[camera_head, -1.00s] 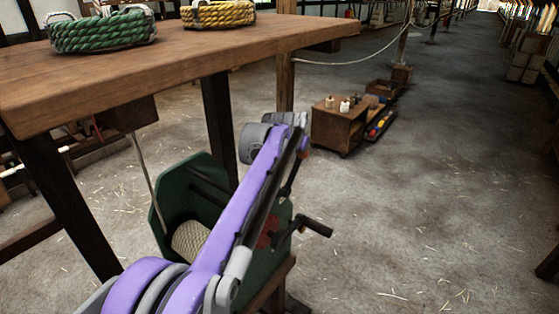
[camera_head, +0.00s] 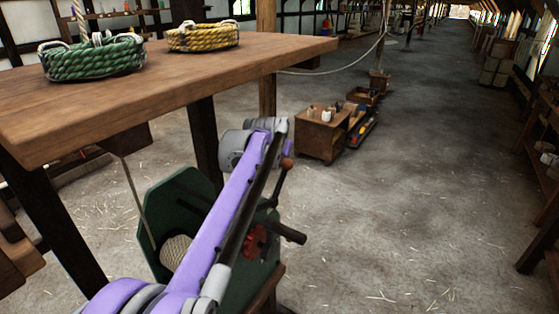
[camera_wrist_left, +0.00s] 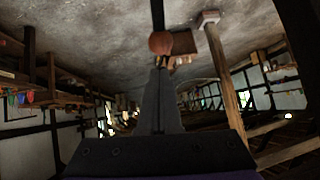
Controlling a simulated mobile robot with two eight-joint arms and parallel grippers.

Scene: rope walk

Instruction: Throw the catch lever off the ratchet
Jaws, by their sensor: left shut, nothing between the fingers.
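The catch lever (camera_head: 278,190) is a dark rod with a reddish-brown knob (camera_head: 287,164), standing tilted upright on the right side of the green winch (camera_head: 150,222). Below it the red ratchet (camera_head: 255,241) shows partly behind my left arm. I cannot tell whether the lever's catch touches the teeth. In the left wrist view my left gripper (camera_wrist_left: 160,63) is shut and empty. The knob (camera_wrist_left: 160,43) appears right at its fingertips; I cannot tell if they touch. In the head view my own wrist hides the fingers. My right gripper is not in view.
A black crank handle (camera_head: 289,234) sticks out right of the ratchet. A small wooden cabinet (camera_head: 320,140) stands on the floor. Open floor lies to the right.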

